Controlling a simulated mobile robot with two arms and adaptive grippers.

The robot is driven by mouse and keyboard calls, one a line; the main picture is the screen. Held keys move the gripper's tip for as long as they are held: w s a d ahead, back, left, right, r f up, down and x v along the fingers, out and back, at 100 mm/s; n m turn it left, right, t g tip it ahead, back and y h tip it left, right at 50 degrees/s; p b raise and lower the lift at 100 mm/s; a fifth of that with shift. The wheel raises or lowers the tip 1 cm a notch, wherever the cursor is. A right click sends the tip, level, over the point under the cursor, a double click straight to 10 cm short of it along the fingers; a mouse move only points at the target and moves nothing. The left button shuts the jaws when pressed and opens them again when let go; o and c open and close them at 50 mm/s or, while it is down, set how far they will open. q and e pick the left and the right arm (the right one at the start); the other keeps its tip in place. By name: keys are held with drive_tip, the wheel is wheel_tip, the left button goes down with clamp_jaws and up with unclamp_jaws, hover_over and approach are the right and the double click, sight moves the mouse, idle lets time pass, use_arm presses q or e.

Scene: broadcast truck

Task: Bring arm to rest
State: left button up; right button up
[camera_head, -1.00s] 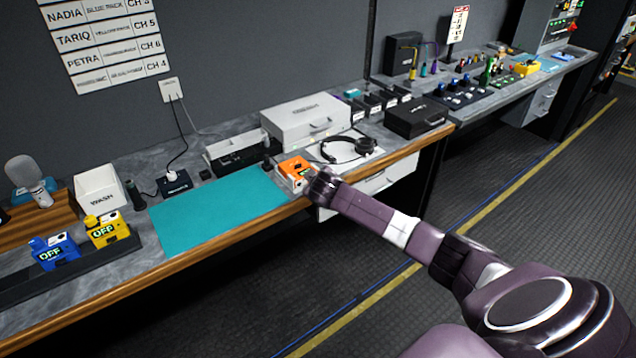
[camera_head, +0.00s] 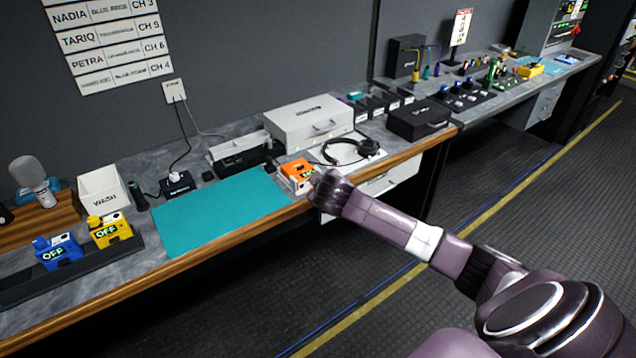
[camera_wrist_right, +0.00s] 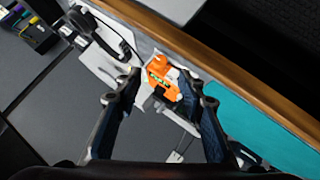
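My right arm reaches from the lower right to the bench in the head view, with its right gripper (camera_head: 318,186) at the bench's front edge. An orange device (camera_head: 297,172) with a small lit display sits just left of that gripper, at the right end of the teal mat (camera_head: 222,212). In the right wrist view the right gripper (camera_wrist_right: 163,88) has its two fingers spread wide. The orange device (camera_wrist_right: 160,72) shows between and beyond the fingertips, with no visible grip on it. My left gripper is not in view.
Black headphones (camera_head: 352,150) lie behind and right of the orange device. A white case (camera_head: 310,124) and a black case (camera_head: 419,118) stand further back. Yellow (camera_head: 110,232) and blue (camera_head: 58,252) devices reading OFF sit at left. The floor before the bench is clear.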

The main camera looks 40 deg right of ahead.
drive_tip(key=s+a+f+g+y, duration=0.15)
drive_tip(key=s+f, duration=0.45)
drive_tip(key=f, duration=0.6)
drive_tip(key=s+a+f+g, duration=0.1)
drive_tip(key=s+a+f, duration=0.2)
drive_tip(key=s+f, duration=0.65)
drive_tip(key=s+a+f+g+y, duration=0.15)
drive_tip(key=s+f, duration=0.25)
drive_tip(key=f, duration=1)
drive_tip(key=s+a+f+g, duration=0.1)
drive_tip(key=s+a+f, duration=0.4)
drive_tip(key=s, duration=0.7)
drive_tip(key=s+a+f+g+y, duration=0.1)
drive_tip(key=s+a+f, duration=0.3)
drive_tip(key=s, duration=0.8)
drive_tip(key=s+a+f+g+y, duration=0.1)
drive_tip(key=s+a+f, duration=0.4)
drive_tip(key=s, duration=0.8)
wheel_tip(320, 180, down, 3)
drive_tip(key=shift+a+f+g, duration=0.2)
drive_tip(key=shift+a+g, duration=0.15)
drive_tip(key=shift+g, duration=0.35)
drive_tip(key=shift+w, duration=0.1)
